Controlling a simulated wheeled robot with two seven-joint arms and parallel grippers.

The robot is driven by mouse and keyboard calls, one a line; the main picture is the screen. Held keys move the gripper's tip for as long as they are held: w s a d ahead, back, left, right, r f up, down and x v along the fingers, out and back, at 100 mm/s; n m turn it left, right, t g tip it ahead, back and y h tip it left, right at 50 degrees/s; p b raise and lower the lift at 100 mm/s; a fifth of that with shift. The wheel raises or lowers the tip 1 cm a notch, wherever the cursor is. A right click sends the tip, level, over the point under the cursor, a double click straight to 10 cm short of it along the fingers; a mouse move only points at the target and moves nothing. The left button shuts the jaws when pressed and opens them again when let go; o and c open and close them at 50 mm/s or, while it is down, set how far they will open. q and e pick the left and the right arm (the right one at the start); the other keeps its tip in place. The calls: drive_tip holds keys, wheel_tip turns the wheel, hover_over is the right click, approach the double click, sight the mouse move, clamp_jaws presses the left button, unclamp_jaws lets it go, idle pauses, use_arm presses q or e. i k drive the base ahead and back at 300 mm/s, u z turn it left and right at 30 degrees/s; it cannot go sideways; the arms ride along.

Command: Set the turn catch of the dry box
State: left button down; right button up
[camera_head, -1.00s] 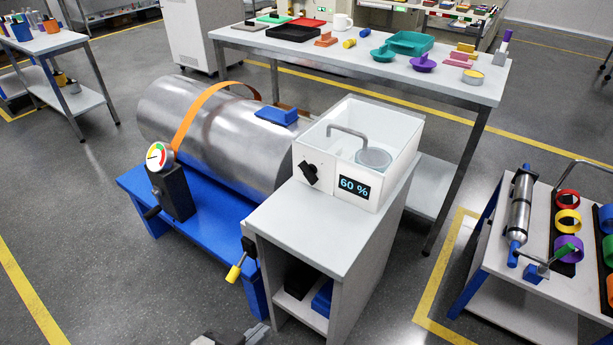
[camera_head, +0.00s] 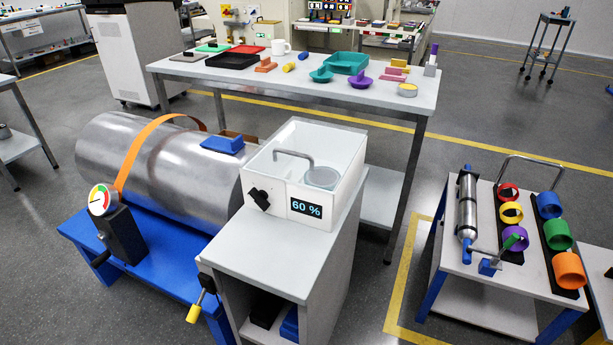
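The dry box (camera_head: 336,174) is a white, open-topped box on a grey cabinet, with a display reading 60 %. Its black turn catch (camera_head: 259,199) is on the front face, left of the display, and sits tilted. A bent grey handle (camera_head: 294,156) and a round grey-rimmed container (camera_head: 321,177) show inside the box. Neither my left nor my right gripper is in view.
A large metal cylinder (camera_head: 200,178) on a blue stand (camera_head: 160,262) is left of the cabinet (camera_head: 270,251). A long table (camera_head: 200,71) with trays stands behind. A cart (camera_head: 470,260) with coloured rings is at right. Floor between cabinet and cart is clear.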

sight(259, 197)
drive_tip(key=u, duration=2.55)
drive_tip(key=i, duration=1.95)
drive_tip(key=z, duration=3.35)
drive_tip(key=i, duration=0.5)
drive_tip(key=z, duration=0.05)
